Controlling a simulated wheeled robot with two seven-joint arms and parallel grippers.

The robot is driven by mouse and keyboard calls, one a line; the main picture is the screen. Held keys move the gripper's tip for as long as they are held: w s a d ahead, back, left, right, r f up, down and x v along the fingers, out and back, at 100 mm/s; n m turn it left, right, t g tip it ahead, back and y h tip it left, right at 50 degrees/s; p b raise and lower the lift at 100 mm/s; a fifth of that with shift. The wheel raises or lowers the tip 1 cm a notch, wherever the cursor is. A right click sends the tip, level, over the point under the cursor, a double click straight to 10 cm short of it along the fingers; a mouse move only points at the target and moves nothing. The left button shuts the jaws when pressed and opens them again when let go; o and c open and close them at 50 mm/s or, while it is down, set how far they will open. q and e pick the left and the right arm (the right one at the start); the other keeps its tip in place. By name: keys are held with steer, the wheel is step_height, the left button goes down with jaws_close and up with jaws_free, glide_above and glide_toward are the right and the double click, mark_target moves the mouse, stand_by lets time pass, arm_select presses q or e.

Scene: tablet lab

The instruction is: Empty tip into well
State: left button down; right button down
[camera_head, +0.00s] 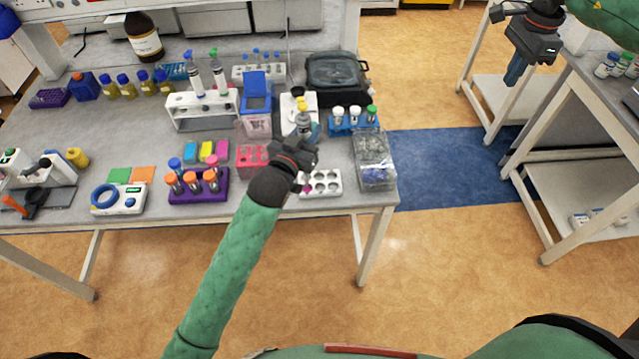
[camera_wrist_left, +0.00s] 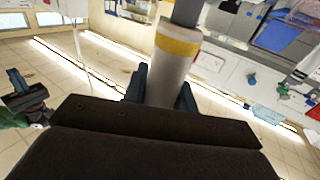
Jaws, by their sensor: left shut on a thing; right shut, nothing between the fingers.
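My left gripper (camera_head: 303,148) is shut on a grey pipette with a yellow band (camera_head: 303,118), above the front of the bench. In the left wrist view the pipette (camera_wrist_left: 172,70) stands between the two dark fingers. A white well plate (camera_head: 327,184) with several round wells lies at the bench's front edge, just below and right of the left gripper. A small magenta spot, perhaps the tip (camera_head: 306,188), shows at the plate's left side. Whether it is inside a well or above it I cannot tell. My right gripper (camera_head: 514,72) is shut and empty, off to the right over the floor.
A pink rack (camera_head: 252,160) stands left of my left gripper, and a clear box (camera_head: 375,160) stands right of the plate. A purple tube rack (camera_head: 205,194), a blue rack (camera_head: 352,130) and a blue-lidded bin (camera_head: 256,110) stand close by.

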arm_select(q)
steer(key=shift+r, duration=0.15)
steer(key=shift+r, duration=1.85)
